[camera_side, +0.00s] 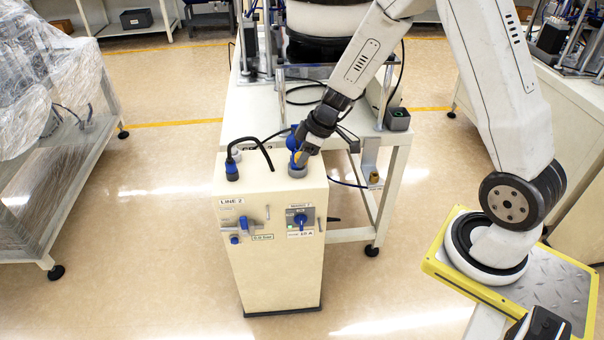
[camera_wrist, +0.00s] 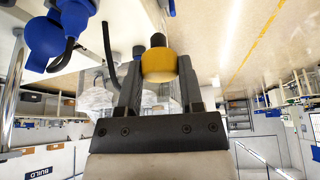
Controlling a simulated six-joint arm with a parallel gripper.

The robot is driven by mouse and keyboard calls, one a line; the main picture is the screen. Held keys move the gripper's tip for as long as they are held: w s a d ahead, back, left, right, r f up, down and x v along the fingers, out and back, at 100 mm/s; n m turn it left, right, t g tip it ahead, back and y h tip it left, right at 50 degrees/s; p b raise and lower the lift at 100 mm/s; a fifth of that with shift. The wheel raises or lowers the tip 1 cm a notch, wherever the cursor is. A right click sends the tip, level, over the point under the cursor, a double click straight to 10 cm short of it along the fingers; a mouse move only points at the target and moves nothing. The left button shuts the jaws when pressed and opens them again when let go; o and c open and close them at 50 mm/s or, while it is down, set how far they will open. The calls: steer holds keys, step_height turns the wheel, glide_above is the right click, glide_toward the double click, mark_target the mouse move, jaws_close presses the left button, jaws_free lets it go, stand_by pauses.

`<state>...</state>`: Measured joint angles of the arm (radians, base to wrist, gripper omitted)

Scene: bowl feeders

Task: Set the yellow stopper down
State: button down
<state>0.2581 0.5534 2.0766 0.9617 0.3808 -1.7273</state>
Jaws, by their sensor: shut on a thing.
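My gripper (camera_side: 301,155) is shut on the yellow stopper, low over the right part of the top of a cream cabinet (camera_side: 268,260). In the wrist view the yellow stopper (camera_wrist: 159,65) sits between the two dark fingers of my gripper (camera_wrist: 159,82), with a dark end sticking out beyond them. In the side view only a small yellowish patch of it shows at the fingertips. A round grey fitting (camera_side: 297,171) on the cabinet top is right below the fingertips. I cannot tell whether the stopper touches it.
A blue plug with a black cable (camera_side: 232,171) stands on the cabinet's left part. A blue cap (camera_side: 293,140) is close behind my gripper. A cream workbench (camera_side: 345,130) stands behind the cabinet. A plastic-wrapped rack (camera_side: 50,190) is at the left, with open floor between.

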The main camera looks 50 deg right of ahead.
steer(key=shift+w+d+f, duration=0.2)
steer(key=shift+w+f, duration=1.15)
steer(key=shift+w, duration=0.4)
steer(key=shift+w+d+f, duration=0.15)
steer(key=shift+w+f, duration=1.2)
steer(key=shift+w, duration=0.4)
steer(key=shift+w+d+f, duration=0.2)
steer(key=shift+w+f, duration=1.15)
steer(key=shift+w, duration=0.4)
steer(key=shift+w+f, duration=0.15)
steer(key=shift+f, duration=0.1)
steer(key=shift+w+f, duration=0.1)
steer(key=shift+f, duration=1.45)
steer(key=shift+f, duration=0.1)
steer(key=shift+c, duration=1.2)
jaws_free()
